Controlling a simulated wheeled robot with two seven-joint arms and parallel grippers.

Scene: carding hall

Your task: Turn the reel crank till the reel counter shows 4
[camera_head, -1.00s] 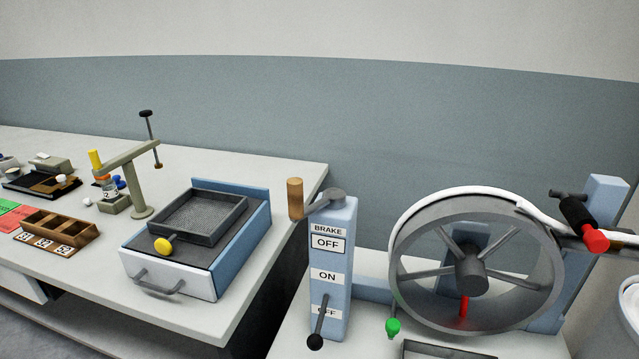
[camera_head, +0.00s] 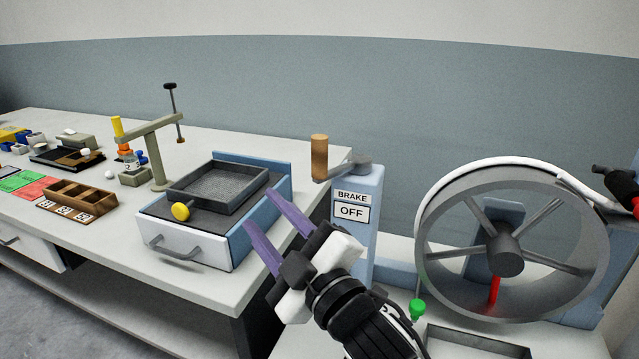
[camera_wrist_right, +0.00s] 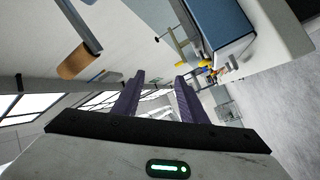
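The crank's upright wooden handle (camera_head: 320,157) stands on a grey arm at the top of the blue post (camera_head: 371,185). The handle also shows at upper left in the right wrist view (camera_wrist_right: 77,62). The large grey reel (camera_head: 430,240) stands to the right with a white band over its rim. I cannot find a numbered reel counter. My right gripper (camera_head: 259,208) is open and empty, in front of and left of the post, below the handle and apart from it. Its fingers also show in the right wrist view (camera_wrist_right: 160,75). My left gripper is not in view.
The post carries a BRAKE plate (camera_head: 352,197) and an OFF sign (camera_head: 352,212); my right arm hides its lower part. A green knob (camera_head: 417,309) sits beside the reel. A blue-sided drawer box (camera_head: 258,228) with a grey tray (camera_head: 218,185) stands on the left table.

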